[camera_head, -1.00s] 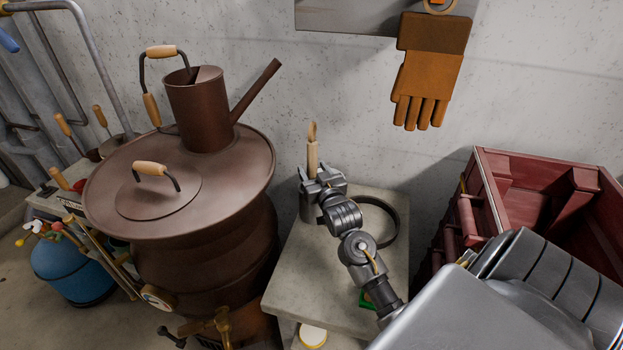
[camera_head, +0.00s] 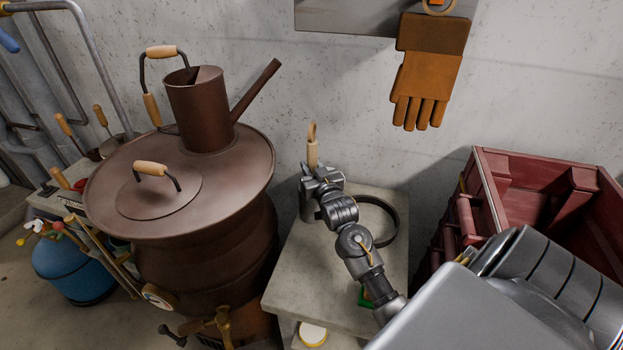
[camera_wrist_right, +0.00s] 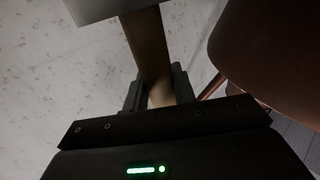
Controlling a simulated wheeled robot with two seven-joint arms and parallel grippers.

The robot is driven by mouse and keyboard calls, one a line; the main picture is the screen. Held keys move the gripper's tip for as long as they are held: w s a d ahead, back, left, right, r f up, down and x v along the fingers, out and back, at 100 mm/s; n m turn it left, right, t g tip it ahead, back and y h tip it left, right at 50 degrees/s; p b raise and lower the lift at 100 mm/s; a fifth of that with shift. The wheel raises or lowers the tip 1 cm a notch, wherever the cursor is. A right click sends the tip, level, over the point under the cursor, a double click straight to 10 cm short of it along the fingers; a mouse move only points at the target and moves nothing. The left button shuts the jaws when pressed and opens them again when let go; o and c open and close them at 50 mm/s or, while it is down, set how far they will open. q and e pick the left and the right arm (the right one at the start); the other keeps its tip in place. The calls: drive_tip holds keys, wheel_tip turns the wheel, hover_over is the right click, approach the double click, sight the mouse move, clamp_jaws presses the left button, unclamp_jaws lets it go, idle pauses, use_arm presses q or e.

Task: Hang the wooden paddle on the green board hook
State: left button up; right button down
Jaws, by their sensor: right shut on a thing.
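My right gripper (camera_head: 314,172) is shut on the wooden paddle (camera_head: 312,150), in the middle of the head view. The paddle stands upright out of the jaws in front of the wall, with a looped upper end. In the right wrist view, the paddle's wooden shaft (camera_wrist_right: 150,60) runs between the two fingers of the right gripper (camera_wrist_right: 158,92). Its lower part is hidden by the gripper. I cannot make out the green board hook; only a small green patch (camera_head: 364,299) shows beside my right arm. My left gripper is not in view.
A brown barrel with a lid (camera_head: 105,200) and a watering can (camera_head: 200,110) stands left of the gripper. A pale table (camera_head: 310,270) with a dark ring (camera_head: 391,222) lies below. A red crate (camera_head: 490,190) is at right. An orange glove (camera_head: 428,75) hangs on the wall.

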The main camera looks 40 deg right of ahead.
sight(312, 123)
drive_tip(key=shift+r, duration=0.15)
wheel_tip(312, 123, up, 18)
drive_tip(key=shift+f+b, duration=0.1)
drive_tip(key=shift+b, duration=0.8)
drive_tip(key=c, duration=1.9)
unclamp_jaws()
clamp_jaws()
